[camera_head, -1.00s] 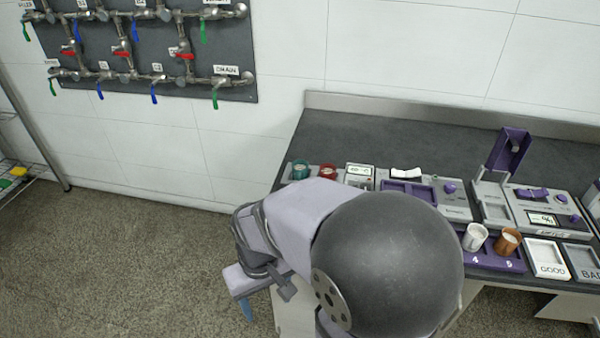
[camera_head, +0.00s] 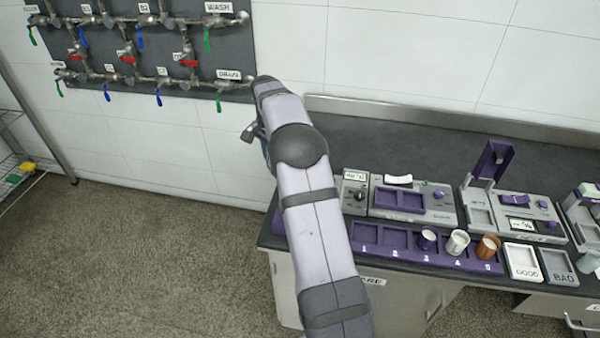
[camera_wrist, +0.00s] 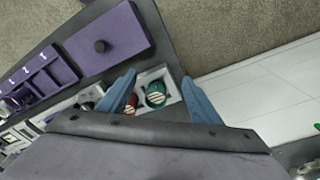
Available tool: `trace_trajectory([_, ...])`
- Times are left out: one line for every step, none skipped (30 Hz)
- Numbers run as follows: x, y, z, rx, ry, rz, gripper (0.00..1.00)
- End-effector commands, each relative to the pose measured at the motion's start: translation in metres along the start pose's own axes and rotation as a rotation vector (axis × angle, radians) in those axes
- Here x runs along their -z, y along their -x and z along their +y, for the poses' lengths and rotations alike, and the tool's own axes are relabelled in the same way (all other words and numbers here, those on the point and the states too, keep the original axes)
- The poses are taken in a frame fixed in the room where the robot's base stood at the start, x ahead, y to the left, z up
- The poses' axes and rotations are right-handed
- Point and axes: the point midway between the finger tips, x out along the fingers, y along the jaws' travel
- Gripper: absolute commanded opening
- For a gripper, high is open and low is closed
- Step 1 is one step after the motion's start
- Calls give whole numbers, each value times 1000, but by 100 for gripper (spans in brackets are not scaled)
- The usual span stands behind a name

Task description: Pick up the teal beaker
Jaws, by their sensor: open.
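The teal beaker (camera_wrist: 155,95) stands in a light square holder at the bench end in the wrist view, its pale contents visible from above. My gripper (camera_wrist: 159,77) is open above it, with one blue finger on each side in the picture; the fingers look clear of it, though their height above it is hard to judge. A red beaker (camera_wrist: 131,103) stands just left of the teal one, close to the left finger and partly covered by it. In the head view my arm hides both beakers and most of the gripper.
A purple block with a black knob (camera_wrist: 105,46) lies near the holder. Pipes and valves (camera_head: 150,50) are on the wall behind.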

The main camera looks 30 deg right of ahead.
Motion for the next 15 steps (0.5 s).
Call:
trace_trajectory([15, 4, -2, -4, -66, 4, 58])
trace_trajectory([22, 4, -4, -5, -104, 6, 58])
trace_trajectory([30, 4, -4, -7, -150, 9, 58])
trace_trajectory([36, 4, -5, -7, -183, 11, 58])
trace_trajectory([41, 3, -5, -9, -213, 13, 58])
trace_trajectory([48, 3, -5, -10, -250, 16, 58])
trace_trajectory([52, 3, -5, -10, -275, 18, 58])
trace_trajectory([55, 2, -5, -11, -297, 19, 58])
trace_trajectory([59, 2, -4, -11, -322, 22, 58])
trace_trajectory([62, 1, -4, -12, -338, 23, 58])
trace_trajectory([64, 1, -4, -12, -351, 24, 58])
trace_trajectory([66, 1, -3, -13, -367, 25, 58])
trace_trajectory([68, 1, -3, -13, -375, 26, 58])
trace_trajectory([68, 0, -3, -13, -381, 26, 58])
trace_trajectory([69, 0, -3, -13, -386, 27, 58])
